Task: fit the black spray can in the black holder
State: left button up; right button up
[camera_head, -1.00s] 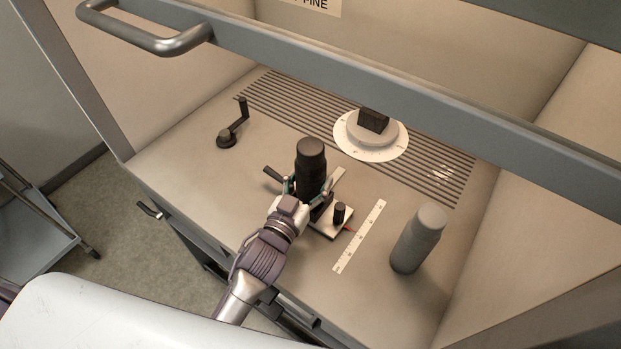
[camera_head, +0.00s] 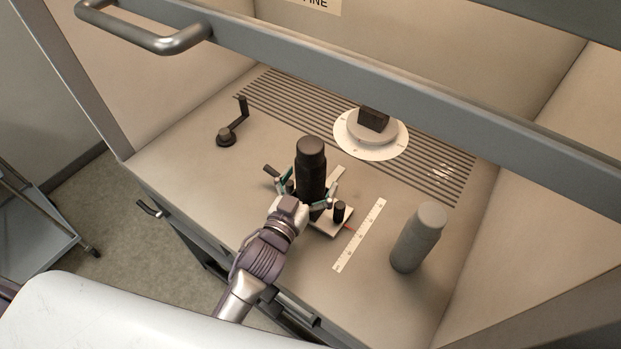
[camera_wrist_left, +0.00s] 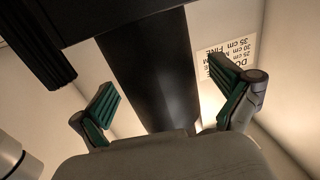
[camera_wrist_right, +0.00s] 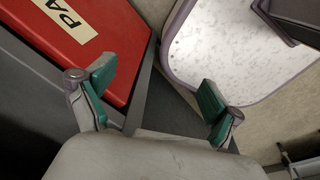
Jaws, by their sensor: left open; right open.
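The black spray can (camera_head: 311,165) stands upright near the middle of the cabinet floor. Behind my left gripper, its foot is hidden, so I cannot tell how it sits in the black holder, which I cannot clearly make out. A light plate (camera_head: 328,226) with a small black knob (camera_head: 340,208) shows at the can's lower right. My left gripper (camera_head: 311,189) is open, with one finger on each side of the can. In the left wrist view, the can (camera_wrist_left: 155,75) rises between the spread fingers, with gaps on both sides. My right gripper (camera_wrist_right: 156,92) is open and empty, away from the can.
A grey bottle (camera_head: 418,238) stands at the right, beyond a white ruler (camera_head: 359,235). A black crank (camera_head: 229,133) is at the left, a round white dial (camera_head: 345,140) at the back. The raised sash (camera_head: 330,78) crosses above. A red box (camera_wrist_right: 82,35) lies below my right gripper.

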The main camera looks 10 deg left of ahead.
aim_at(304, 191)
pick_arm(q)
jog(key=shift+p+v, duration=0.55)
jog(key=shift+v, duration=1.95)
jog(key=v, duration=1.2)
jog(key=shift+r, duration=0.1)
